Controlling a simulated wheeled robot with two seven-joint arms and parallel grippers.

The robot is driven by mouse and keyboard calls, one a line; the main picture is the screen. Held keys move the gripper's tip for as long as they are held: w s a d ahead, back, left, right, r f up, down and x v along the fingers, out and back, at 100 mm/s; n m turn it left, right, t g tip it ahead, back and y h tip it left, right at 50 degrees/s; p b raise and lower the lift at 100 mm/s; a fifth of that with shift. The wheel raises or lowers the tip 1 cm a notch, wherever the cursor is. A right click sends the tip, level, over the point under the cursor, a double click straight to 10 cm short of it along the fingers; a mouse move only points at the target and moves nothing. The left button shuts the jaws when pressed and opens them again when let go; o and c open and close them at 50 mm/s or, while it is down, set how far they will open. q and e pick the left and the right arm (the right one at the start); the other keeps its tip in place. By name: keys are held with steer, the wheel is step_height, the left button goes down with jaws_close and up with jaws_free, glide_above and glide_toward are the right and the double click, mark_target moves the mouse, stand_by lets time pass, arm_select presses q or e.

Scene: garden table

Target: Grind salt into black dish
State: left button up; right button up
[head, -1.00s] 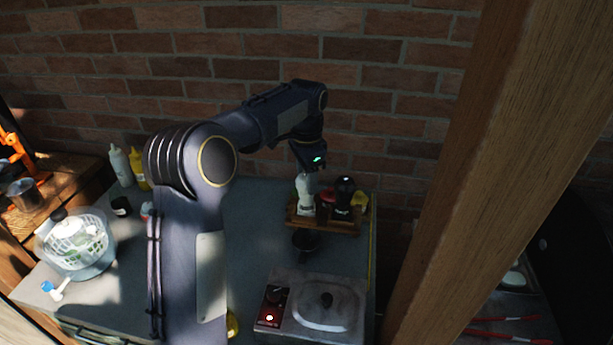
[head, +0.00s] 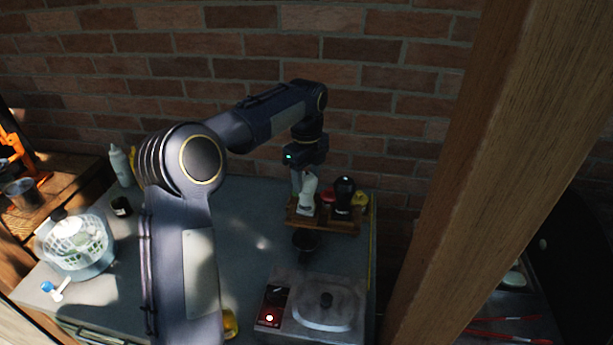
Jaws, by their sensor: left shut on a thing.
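A white grinder (head: 308,194) is at the left end of the wooden rack (head: 340,226) at the back of the table, and it leans slightly. My left gripper (head: 299,178) reaches down from above and is shut on the white grinder; the fingers are small and partly hidden. I cannot tell whether the grinder's base is clear of the rack. The small black dish (head: 305,243) is on the table just in front of the rack, below the gripper. My right gripper is not in view.
A black grinder (head: 344,194) and red and yellow items stand on the rack to the right. A salad spinner (head: 75,245) stands at left. A wooden post (head: 480,170) rises at right.

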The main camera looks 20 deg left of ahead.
arm_select(q)
steer(key=shift+m, duration=0.3)
steer(key=n, duration=0.7)
steer(key=o, duration=0.9)
steer(key=shift+o, duration=0.2)
